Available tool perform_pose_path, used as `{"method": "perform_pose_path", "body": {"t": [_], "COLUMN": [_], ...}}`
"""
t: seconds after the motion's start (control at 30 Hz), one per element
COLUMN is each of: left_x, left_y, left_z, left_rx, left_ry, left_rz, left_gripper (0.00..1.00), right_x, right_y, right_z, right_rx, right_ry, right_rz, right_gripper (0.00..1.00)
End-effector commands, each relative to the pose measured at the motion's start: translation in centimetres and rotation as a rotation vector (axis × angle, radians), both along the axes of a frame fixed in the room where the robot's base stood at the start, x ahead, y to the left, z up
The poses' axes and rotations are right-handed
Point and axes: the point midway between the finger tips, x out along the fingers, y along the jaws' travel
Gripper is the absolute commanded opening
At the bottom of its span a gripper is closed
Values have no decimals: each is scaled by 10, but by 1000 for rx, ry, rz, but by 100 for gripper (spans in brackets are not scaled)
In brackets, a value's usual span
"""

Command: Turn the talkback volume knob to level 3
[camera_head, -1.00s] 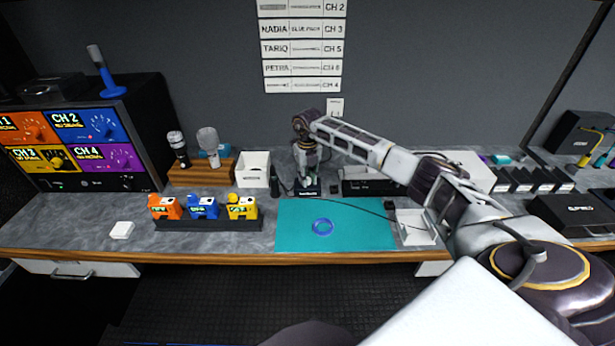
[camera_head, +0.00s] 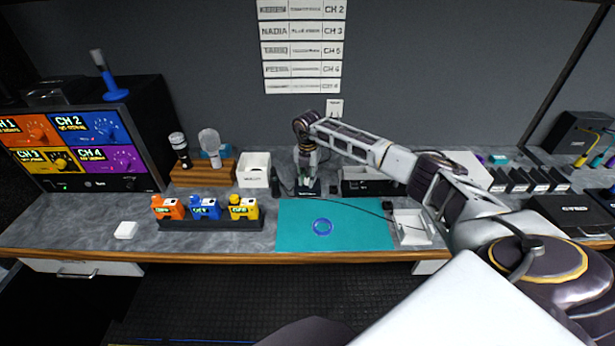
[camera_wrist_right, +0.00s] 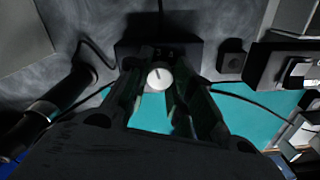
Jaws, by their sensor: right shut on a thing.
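The talkback volume knob (camera_wrist_right: 159,77) is a pale round knob with a dark pointer line, seen in the right wrist view. It sits on a dark box (camera_wrist_right: 190,52) at the back of the desk, which shows in the head view as a small black base (camera_head: 308,187). My right gripper (camera_wrist_right: 160,84) points down at the box, its dark fingers on either side of the knob and shut on it. In the head view my right gripper (camera_head: 308,178) hides the knob. My left gripper is not in view.
Orange, blue and yellow packs stand in a black rack (camera_head: 215,224) to the left. A white box (camera_head: 254,169) and a dark cylinder (camera_wrist_right: 45,108) stand close left of the gripper. Cables run beside it.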

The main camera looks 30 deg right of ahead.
Motion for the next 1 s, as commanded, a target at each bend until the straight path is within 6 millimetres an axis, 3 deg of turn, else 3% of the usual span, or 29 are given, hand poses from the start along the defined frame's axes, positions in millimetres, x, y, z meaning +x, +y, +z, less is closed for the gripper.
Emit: {"method": "perform_pose_path", "body": {"t": [0.4, 0.97, 1.0], "left_x": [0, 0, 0], "left_y": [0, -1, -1], "left_z": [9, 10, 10], "left_rx": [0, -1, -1], "left_ry": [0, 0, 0], "left_rz": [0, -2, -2], "left_gripper": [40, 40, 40], "right_x": [1, 1, 1], "right_y": [-1, -1, -1], "right_z": [2, 1, 1], "right_rx": [0, -1, -1], "right_ry": [-4, -4, -4], "right_rz": [-217, -250, -250], "right_gripper": [0, 0, 27]}}
